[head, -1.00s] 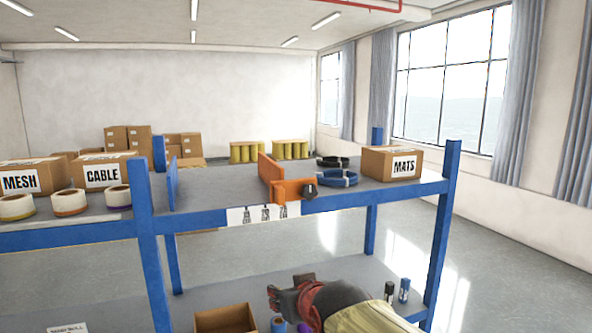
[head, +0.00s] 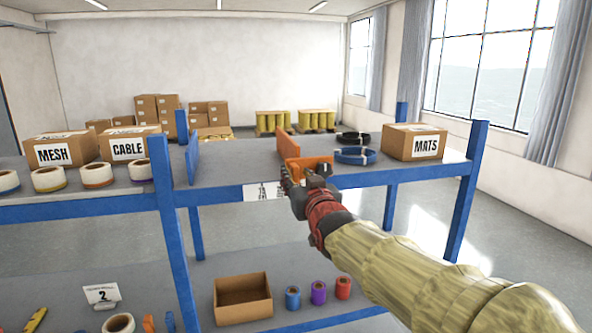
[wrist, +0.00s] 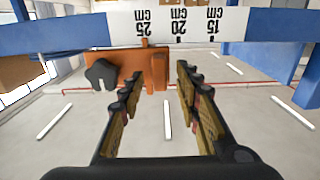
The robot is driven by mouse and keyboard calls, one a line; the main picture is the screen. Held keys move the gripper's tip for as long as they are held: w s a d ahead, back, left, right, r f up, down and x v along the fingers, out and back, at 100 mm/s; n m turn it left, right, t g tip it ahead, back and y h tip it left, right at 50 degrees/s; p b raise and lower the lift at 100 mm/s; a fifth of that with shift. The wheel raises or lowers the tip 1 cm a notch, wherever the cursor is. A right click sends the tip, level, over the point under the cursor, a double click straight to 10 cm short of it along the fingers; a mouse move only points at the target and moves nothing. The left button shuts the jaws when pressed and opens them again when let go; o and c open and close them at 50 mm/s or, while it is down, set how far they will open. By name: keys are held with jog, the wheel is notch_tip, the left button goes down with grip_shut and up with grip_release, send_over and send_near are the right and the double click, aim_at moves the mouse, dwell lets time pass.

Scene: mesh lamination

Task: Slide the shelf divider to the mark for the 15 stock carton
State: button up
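The orange shelf divider (head: 288,147) stands on the upper shelf, with an orange front plate (head: 312,162) and a dark knob (head: 325,170). The wrist view shows the front plate (wrist: 128,62) and knob (wrist: 101,74). A white scale strip (wrist: 160,24) on the shelf edge reads 25, 20 and 15 cm, upside down there; the plate's small tab lies near the 25 label. My gripper (wrist: 160,77) is open and empty. Its left fingers overlap the plate in view and its right fingers lie just beyond the plate's end; contact cannot be told. My gripper (head: 288,182) partly hides the strip (head: 258,192) in the head view.
A blue upright panel (head: 192,157) stands left on the shelf. Right of the divider are coiled cables (head: 355,155) and a MATS carton (head: 415,142). MESH (head: 53,154) and CABLE (head: 128,148) cartons stand left. Blue posts (head: 468,190) frame the rack. Shelf between panel and divider is clear.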

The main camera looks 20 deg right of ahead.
jog(key=shift+w, duration=0.75)
jog(key=shift+c, duration=1.2)
grip_shut()
